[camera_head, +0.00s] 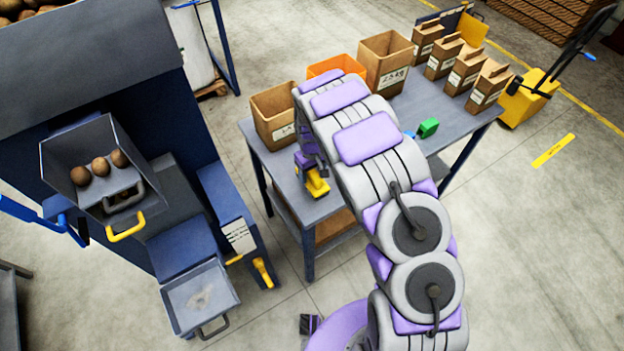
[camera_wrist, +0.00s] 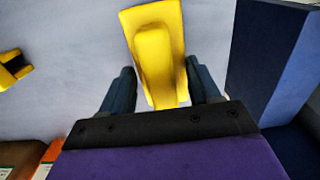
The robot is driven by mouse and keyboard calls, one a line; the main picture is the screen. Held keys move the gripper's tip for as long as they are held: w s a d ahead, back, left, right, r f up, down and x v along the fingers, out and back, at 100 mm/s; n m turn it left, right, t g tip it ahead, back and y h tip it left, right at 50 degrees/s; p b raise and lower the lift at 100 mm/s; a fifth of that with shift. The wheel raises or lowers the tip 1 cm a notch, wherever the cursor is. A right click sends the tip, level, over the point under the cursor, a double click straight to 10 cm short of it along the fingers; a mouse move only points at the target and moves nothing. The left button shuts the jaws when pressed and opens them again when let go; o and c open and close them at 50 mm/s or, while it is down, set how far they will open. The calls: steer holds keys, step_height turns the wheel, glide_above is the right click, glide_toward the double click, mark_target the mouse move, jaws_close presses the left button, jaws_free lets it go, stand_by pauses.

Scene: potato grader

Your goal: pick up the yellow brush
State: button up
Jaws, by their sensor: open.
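The yellow brush (camera_head: 317,184) lies on the grey-blue table near its front left part in the head view. In the wrist view the yellow brush (camera_wrist: 155,45) has a wide far end and a raised narrower part pointing toward my gripper. My gripper (camera_wrist: 160,72) is open, with one dark finger on each side of the brush's near end. Gaps show between fingers and brush at this angle. In the head view my gripper (camera_head: 309,168) is right at the brush and partly hidden by my arm. Whether the brush's underside touches the table is hidden.
The table (camera_head: 468,131) also holds a cardboard box (camera_head: 274,118), an orange crate (camera_head: 338,66), several more boxes and a green object (camera_head: 428,128). In the wrist view a dark blue block (camera_wrist: 268,55) stands close at right. A yellow-and-black item (camera_wrist: 13,68) shows at left.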

mark_target(312, 172)
steer(key=shift+c, duration=0.4)
jaws_close()
steer(key=shift+r, duration=0.1)
steer(key=shift+r, duration=0.55)
step_height(312, 172, up, 2)
steer(key=shift+r+p, duration=0.15)
steer(key=shift+p, duration=0.35)
steer(key=s+d+r+p, duration=0.1)
steer(key=s+d, duration=0.1)
steer(key=s, duration=1.4)
steer(key=shift+d+r, duration=0.2)
steer(key=shift+w, duration=0.1)
